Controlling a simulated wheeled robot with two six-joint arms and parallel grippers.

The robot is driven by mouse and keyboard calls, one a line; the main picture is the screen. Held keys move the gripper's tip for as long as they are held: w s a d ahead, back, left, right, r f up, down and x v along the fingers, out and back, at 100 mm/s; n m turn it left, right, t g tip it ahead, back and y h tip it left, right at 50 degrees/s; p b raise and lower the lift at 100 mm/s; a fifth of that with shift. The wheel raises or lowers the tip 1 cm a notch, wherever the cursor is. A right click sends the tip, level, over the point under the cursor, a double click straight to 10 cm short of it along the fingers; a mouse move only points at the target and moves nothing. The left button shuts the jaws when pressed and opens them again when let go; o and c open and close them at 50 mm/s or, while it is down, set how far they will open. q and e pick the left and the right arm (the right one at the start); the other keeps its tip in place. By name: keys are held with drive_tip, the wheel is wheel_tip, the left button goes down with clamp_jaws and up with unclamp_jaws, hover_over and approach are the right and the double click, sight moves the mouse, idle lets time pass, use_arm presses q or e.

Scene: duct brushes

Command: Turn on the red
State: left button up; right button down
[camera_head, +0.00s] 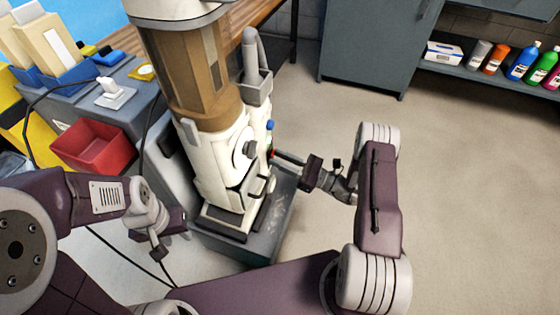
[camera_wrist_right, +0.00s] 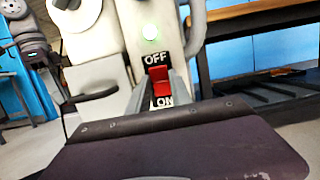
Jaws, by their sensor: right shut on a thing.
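A tall white and tan machine (camera_head: 225,165) stands on a grey base. Its red switch (camera_wrist_right: 160,75) sits between an OFF label above and an ON label below in the right wrist view. My right gripper (camera_head: 279,156) reaches the machine's right side, and its narrow fingers are shut on the red switch, partly covering the ON label. I cannot tell which way the switch is set. A pale round lamp (camera_wrist_right: 150,32) above the OFF label looks lit. My left gripper (camera_head: 172,228) is low at the machine's left, apart from it; its fingertips are unclear.
A red bin (camera_head: 92,146) and a grey cart (camera_head: 135,85) are left of the machine. Black cables hang there. A grey cabinet (camera_head: 375,45) and a shelf with several bottles stand at the back right. The floor at the right is clear.

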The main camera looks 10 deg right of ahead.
drive_tip(key=c, duration=1.2)
unclamp_jaws()
drive_tip(key=shift+o, duration=0.2)
drive_tip(key=shift+s+d, duration=0.15)
drive_tip(key=shift+d, duration=0.1)
drive_tip(key=p+v, duration=0.3)
drive_tip(key=v, duration=0.5)
drive_tip(key=shift+d+f, duration=0.15)
drive_tip(key=shift+d, duration=0.05)
drive_tip(key=shift+s, duration=0.15)
